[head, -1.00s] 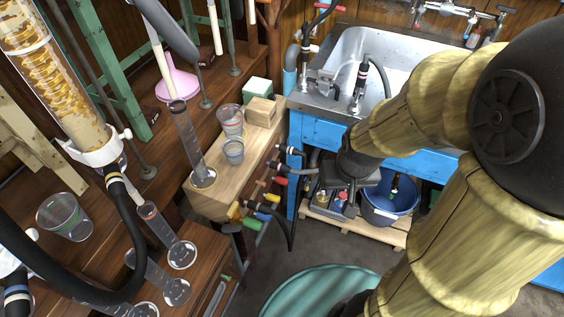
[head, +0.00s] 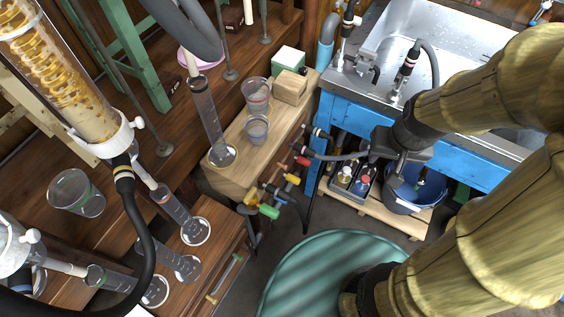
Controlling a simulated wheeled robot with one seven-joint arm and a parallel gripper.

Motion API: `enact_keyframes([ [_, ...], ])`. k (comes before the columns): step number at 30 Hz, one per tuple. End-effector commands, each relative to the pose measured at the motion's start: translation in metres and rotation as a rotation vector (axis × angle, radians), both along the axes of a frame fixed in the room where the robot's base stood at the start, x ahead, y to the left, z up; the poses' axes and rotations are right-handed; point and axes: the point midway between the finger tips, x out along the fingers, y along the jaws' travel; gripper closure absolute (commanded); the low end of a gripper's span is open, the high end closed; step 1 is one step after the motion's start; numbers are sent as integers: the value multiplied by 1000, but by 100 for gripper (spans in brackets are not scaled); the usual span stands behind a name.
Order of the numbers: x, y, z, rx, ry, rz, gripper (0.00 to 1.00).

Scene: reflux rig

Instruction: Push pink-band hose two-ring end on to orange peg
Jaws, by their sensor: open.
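My gripper (head: 378,154) is a dark shape in front of the blue sink stand, with its jaws open. A grey-black hose (head: 340,157) runs left from beside the jaws towards the row of pegs. Its left end shows a small pinkish band (head: 297,147); its rings are too small to count. I cannot tell whether the jaws touch the hose. The orange peg (head: 292,179) sticks out below a red peg (head: 302,161) at the wooden block's right side. It looks bare, and the hose end is above it, apart from it.
Yellow and green pegs (head: 268,211) lie lower in the row. Another black hose (head: 308,205) hangs beside the pegs. Cups (head: 257,128) and a glass cylinder (head: 208,115) stand on the wooden block. A blue bucket (head: 412,190) is below my gripper, and a teal round drum top (head: 330,270) is in front.

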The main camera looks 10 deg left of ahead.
Motion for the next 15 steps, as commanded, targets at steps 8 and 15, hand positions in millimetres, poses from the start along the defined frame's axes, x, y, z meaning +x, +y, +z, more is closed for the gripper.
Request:
enact_keyframes([
  [8,22,2,52,24,31,-33,57],
  [15,46,6,92,46,63,-68,57],
])
